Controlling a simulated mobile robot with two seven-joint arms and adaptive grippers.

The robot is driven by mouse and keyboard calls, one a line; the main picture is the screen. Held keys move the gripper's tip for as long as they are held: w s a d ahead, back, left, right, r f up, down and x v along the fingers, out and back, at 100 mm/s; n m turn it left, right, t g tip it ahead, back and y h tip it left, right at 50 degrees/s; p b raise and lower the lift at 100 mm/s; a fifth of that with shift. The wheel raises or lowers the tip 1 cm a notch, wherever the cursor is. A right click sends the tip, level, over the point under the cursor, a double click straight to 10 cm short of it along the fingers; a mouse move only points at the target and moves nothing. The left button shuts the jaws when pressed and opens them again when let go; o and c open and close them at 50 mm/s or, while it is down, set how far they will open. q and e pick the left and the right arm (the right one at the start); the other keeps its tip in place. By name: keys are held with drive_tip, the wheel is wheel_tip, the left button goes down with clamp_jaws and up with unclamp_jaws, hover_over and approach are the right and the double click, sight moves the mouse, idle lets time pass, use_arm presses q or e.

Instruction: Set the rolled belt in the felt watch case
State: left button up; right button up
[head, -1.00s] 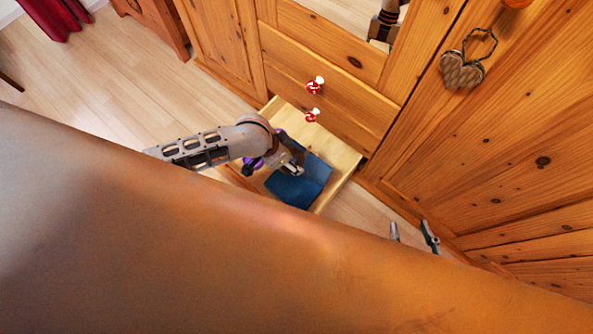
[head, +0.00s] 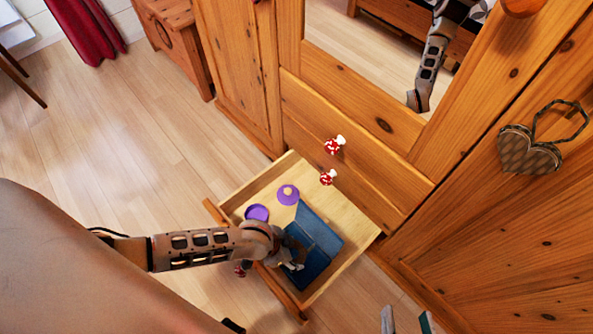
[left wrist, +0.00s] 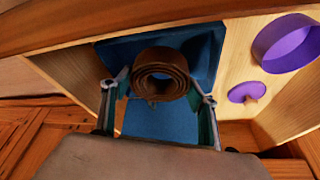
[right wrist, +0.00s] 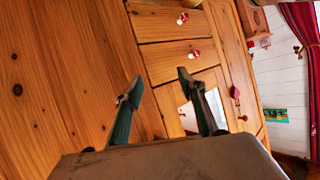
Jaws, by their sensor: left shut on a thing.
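The blue felt watch case (head: 322,236) lies in the open drawer with its lid raised; it also shows in the left wrist view (left wrist: 160,122). My left gripper (head: 292,266) is over the near part of the case. In the left wrist view my left gripper (left wrist: 161,92) is shut on the brown rolled belt (left wrist: 160,66), a coil seen against the blue case. I cannot tell whether the belt touches the case. The head view hides the belt behind my arm. My right gripper (right wrist: 158,92) is open and empty, away from the drawer; its fingertips show in the head view (head: 406,321).
A purple round container (head: 257,212) and a purple lid (head: 288,194) with a wooden knob lie in the drawer (head: 345,268), left of the case. The wooden wardrobe (head: 350,115) stands behind, with red-and-white knobs. Floor to the left is clear.

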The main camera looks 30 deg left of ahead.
use_arm(q)
drive_tip(key=shift+f, duration=0.45)
drive_tip(key=f, duration=0.1)
drive_tip(key=f+b, duration=0.2)
drive_tip(key=shift+s+f, duration=0.25)
drive_tip(key=shift+f, duration=0.15)
drive_tip(key=shift+w, duration=0.2)
drive_tip(key=shift+w+r, duration=0.2)
drive_tip(key=shift+f, duration=0.25)
drive_tip(key=o, duration=1.2)
use_arm(e)
drive_tip(key=a+m, duration=0.1)
drive_tip(key=s+a+m, duration=0.1)
drive_tip(key=a+f+m+y, duration=0.1)
drive_tip(key=shift+s+a, duration=0.2)
drive_tip(key=shift+a, duration=0.05)
